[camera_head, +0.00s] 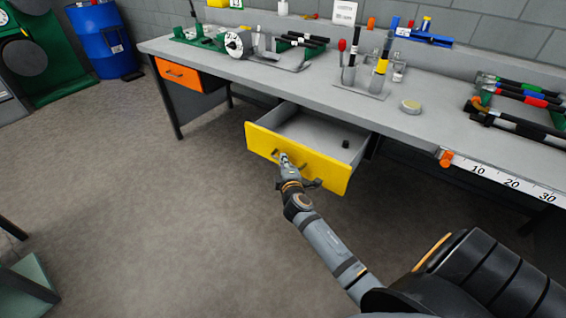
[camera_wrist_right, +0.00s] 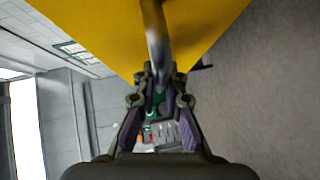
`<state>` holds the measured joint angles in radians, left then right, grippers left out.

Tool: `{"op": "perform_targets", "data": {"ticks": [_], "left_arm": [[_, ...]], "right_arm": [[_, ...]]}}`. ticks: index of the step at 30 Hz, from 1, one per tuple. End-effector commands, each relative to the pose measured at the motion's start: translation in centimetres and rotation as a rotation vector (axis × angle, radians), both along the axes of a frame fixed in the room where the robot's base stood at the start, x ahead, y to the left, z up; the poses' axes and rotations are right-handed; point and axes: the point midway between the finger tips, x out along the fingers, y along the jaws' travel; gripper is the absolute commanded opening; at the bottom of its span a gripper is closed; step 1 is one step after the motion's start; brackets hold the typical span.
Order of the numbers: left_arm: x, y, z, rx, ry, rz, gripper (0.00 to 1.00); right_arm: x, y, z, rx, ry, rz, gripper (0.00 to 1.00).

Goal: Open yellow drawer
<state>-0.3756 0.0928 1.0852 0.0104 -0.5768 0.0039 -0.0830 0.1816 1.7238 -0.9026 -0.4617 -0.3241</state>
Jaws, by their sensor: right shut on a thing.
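The yellow drawer (camera_head: 320,169) is pulled out from under the workbench in the head view. Its grey inside shows, with a small dark object (camera_head: 346,144) lying in it. My right gripper (camera_head: 284,160) is at the drawer's front, shut on its metal handle (camera_head: 275,155). In the right wrist view the yellow front (camera_wrist_right: 95,25) fills the top, and the handle (camera_wrist_right: 155,35) runs down between the fingers of my right gripper (camera_wrist_right: 160,85). My left gripper is in neither view.
The grey workbench (camera_head: 420,125) carries tools, cylinders and racks. An orange drawer (camera_head: 178,74) at its left end is closed. A blue barrel (camera_head: 100,40) stands at the back left. The floor (camera_head: 150,200) in front of the bench is clear.

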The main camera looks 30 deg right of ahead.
Motion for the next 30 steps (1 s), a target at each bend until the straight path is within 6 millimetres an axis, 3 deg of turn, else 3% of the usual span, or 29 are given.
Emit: {"op": "perform_targets", "data": {"ticks": [5, 6, 11, 22, 30], "left_arm": [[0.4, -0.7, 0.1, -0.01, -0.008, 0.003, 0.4], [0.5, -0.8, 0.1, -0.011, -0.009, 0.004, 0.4], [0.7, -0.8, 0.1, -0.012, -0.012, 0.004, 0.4], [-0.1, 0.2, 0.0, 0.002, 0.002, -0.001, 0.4], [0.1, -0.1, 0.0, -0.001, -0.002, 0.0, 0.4]], "right_arm": [[0.0, 0.0, -0.1, -0.001, 0.002, -0.002, 0.0], [0.0, 0.0, -0.1, -0.001, 0.002, -0.002, 0.11], [0.0, 0.0, 0.0, 0.0, 0.001, -0.001, 0.33], [-0.5, 0.2, 0.0, 0.0, 0.001, 0.0, 0.34], [-6.0, 2.4, 0.7, 0.003, 0.003, 0.0, 0.34]]}}
